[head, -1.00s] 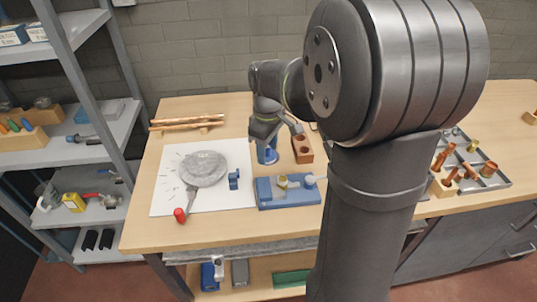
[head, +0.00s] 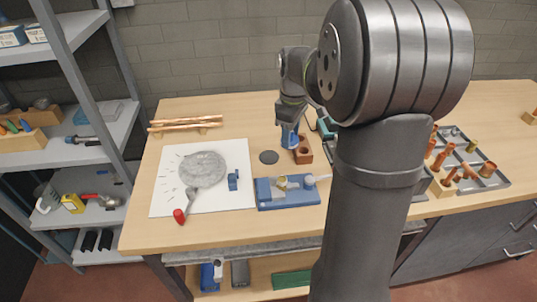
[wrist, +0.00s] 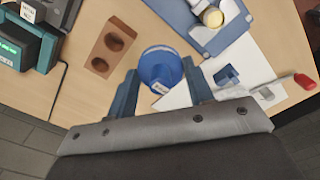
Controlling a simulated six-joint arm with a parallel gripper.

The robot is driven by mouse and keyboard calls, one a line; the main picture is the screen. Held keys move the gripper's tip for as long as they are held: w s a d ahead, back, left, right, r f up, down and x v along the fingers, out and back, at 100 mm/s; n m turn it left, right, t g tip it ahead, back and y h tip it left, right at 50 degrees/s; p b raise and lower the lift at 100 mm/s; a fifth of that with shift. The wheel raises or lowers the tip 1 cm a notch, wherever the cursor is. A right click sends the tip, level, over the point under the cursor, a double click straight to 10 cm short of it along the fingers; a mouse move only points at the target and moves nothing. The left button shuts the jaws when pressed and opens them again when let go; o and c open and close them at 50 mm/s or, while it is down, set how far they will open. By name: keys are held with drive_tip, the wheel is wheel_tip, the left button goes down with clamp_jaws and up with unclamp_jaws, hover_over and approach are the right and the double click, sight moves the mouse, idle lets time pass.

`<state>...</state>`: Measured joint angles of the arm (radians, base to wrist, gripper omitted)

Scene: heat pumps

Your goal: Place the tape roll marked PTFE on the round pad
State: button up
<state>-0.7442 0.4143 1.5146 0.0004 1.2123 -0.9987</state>
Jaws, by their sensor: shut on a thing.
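My gripper (head: 289,125) is shut on a blue tape roll (head: 289,138), held above the bench beside the brown two-hole block (head: 303,152). In the wrist view the roll (wrist: 160,66) sits between the two fingers (wrist: 162,92). A small white label shows on its near side, too small to read. A small dark round pad (head: 269,157) lies bare on the bench, left of the gripper in the head view. I cannot see the dark pad in the wrist view.
A blue fixture (head: 288,193) with a brass part stands in front of the pad. A small blue block (head: 233,180) and a red-ended tool (head: 180,215) are on the white sheet (head: 160,200). Copper pipes (head: 186,123) lie at the back left. A parts tray (head: 492,180) is at right.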

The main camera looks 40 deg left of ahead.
drive_tip(key=w+d, duration=0.2)
drive_tip(key=w, duration=0.3)
hover_over(270, 157)
wheel_tip(270, 157, down, 7)
drive_tip(key=shift+f, duration=0.2)
drive_tip(key=shift+a+f, duration=0.15)
drive_tip(key=shift+f, duration=1.9)
drive_tip(key=shift+f, duration=0.15)
drive_tip(key=o, duration=0.8)
